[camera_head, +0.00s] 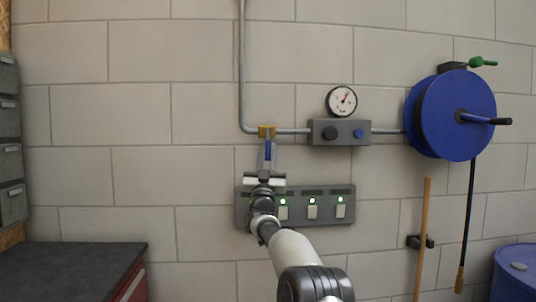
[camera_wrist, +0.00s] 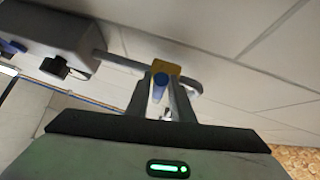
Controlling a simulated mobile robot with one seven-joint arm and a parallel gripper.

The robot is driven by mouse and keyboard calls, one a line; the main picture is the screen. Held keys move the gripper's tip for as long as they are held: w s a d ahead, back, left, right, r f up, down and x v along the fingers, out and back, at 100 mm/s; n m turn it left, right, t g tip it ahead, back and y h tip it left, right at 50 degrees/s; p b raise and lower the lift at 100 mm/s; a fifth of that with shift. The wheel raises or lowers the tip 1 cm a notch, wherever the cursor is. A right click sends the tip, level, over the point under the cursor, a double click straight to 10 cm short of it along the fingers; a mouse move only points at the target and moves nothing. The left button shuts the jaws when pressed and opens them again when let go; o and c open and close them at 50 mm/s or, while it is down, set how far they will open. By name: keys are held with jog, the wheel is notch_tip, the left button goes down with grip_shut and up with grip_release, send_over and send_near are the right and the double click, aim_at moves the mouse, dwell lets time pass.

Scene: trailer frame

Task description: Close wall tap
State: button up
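The wall tap is a yellow valve body (camera_head: 266,131) on the grey pipe, just right of the pipe's bend. Its blue lever (camera_head: 268,151) shows below the body, across the horizontal pipe run. My gripper (camera_head: 267,160) is at the lever from below, its fingers pointing at the tap. In the wrist view the yellow body (camera_wrist: 167,68) is just beyond the fingertips, and the blue lever (camera_wrist: 159,88) lies between the two fingers (camera_wrist: 164,90). The fingers are apart, with a gap visible beside the lever. Contact with the lever is not clear.
A grey control box (camera_head: 339,132) with knobs and a gauge (camera_head: 341,101) is right of the tap. A switch panel (camera_head: 312,207) with green lights is below, partly behind my arm. A blue hose reel (camera_head: 450,115) is at right, a dark-topped cabinet (camera_head: 70,268) at lower left.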

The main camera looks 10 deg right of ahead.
jog(key=shift+o, duration=1.2)
jog(key=shift+f, duration=0.1)
jog(key=shift+s+a+f+b, duration=0.1)
jog(key=shift+s+f+b, duration=0.35)
jog(key=shift+f, duration=0.1)
jog(key=b+v, duration=0.1)
jog(key=v, duration=1.5)
jog(key=shift+r, duration=0.15)
